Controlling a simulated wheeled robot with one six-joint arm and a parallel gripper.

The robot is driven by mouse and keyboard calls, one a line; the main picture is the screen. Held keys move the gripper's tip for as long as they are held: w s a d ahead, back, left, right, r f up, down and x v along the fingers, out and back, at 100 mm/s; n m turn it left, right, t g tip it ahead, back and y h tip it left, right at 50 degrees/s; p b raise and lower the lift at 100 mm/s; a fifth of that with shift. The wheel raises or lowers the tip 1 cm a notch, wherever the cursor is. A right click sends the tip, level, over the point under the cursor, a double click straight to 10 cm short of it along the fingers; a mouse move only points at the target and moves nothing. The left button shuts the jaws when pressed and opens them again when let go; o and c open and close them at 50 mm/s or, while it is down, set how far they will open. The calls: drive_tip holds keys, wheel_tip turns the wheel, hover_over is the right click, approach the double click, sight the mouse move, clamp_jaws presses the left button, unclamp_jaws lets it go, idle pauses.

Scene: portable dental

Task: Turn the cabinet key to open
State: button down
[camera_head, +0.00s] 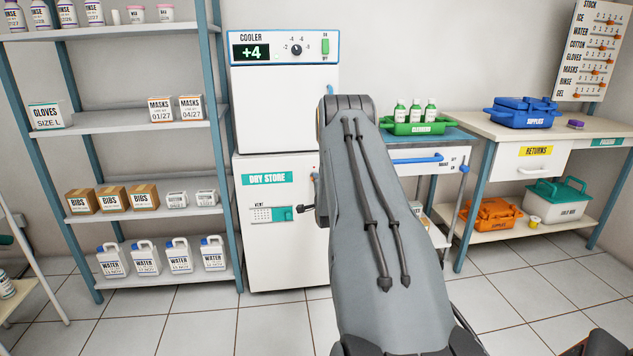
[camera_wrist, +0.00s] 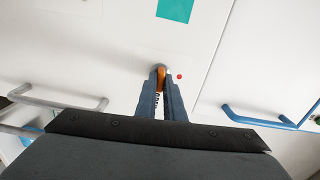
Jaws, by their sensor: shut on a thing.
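The cabinet (camera_head: 275,265) is the white DRY STORE unit under the cooler, with a flat white door that looks closed. In the wrist view the door (camera_wrist: 110,45) fills most of the picture. My gripper (camera_wrist: 161,78) is shut on a small orange key (camera_wrist: 161,73) at the door face, one finger on each side. A red dot (camera_wrist: 180,77) is on the door just right of the key. A round grey part shows behind the key's top. In the head view my arm hides the key and the fingers.
A grey bar handle (camera_wrist: 60,100) is left of my fingers in the wrist view, and a blue bar handle (camera_wrist: 262,121) is to the right. The cooler (camera_head: 285,105) stands on the cabinet. A stocked shelf rack (camera_head: 140,128) is left, a side bench (camera_head: 485,125) right.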

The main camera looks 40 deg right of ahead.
drive_tip(key=shift+m, duration=0.4)
drive_tip(key=c, duration=1.9)
unclamp_jaws()
drive_tip(key=shift+o, duration=0.2)
drive_tip(key=shift+s, duration=0.1)
drive_tip(key=p+v, duration=0.1)
drive_tip(key=v, duration=0.6)
drive_tip(key=shift+s+a, duration=0.25)
